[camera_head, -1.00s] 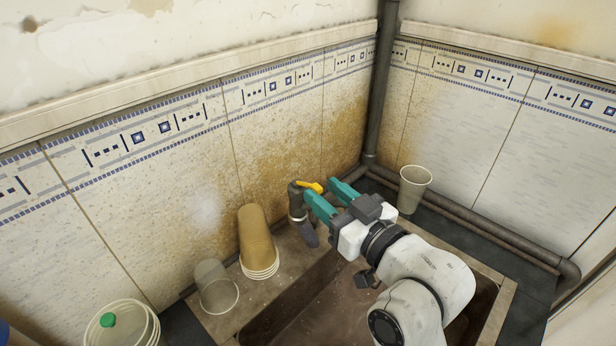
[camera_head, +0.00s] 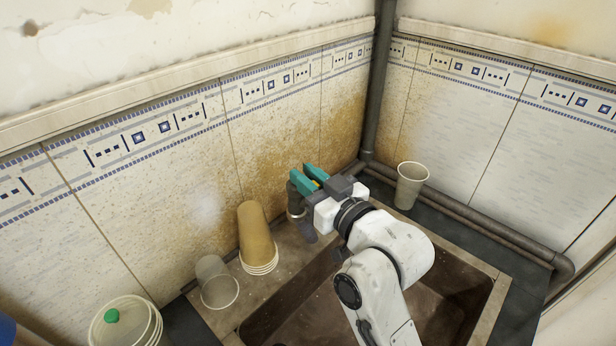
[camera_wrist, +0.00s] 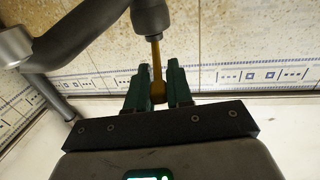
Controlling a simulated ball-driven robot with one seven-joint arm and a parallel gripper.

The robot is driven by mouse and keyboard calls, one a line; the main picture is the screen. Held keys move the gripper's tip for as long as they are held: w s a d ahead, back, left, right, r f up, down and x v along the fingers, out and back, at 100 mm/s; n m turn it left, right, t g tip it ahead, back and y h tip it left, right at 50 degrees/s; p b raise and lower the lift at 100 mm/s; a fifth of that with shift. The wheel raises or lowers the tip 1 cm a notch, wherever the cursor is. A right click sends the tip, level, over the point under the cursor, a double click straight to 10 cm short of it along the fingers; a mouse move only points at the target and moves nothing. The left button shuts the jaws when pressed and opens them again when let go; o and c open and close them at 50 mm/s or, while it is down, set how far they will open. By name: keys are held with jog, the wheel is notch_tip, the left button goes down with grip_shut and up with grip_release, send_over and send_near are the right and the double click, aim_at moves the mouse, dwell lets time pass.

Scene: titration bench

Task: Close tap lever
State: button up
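The tap (camera_head: 297,208) is a dark grey pipe at the back edge of the sink, left of my gripper in the head view. Its yellow tap lever (camera_wrist: 157,62) runs from the grey tap body (camera_wrist: 150,15) down between my fingers in the wrist view. My gripper (camera_head: 302,172) has two teal fingers at the top of the tap, one on each side of the lever. The head view hides most of the lever.
The brown sink basin (camera_head: 455,300) lies below my arm. A stack of tan cups (camera_head: 256,238), a clear upturned cup (camera_head: 216,283) and a white tub (camera_head: 125,325) stand to the left. A pale cup (camera_head: 411,185) stands right, near the wall pipe (camera_head: 470,222).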

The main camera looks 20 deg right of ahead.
grip_shut()
jog(key=n+y+b, duration=0.1)
jog(key=d+n+g+y+b, duration=0.1)
jog(key=y+b, duration=0.1)
jog(key=shift+w+f, duration=0.1)
jog(key=shift+w, duration=0.05)
dwell(0.3)
jog(key=shift+a, duration=0.1)
jog(key=o, duration=0.5)
grip_release()
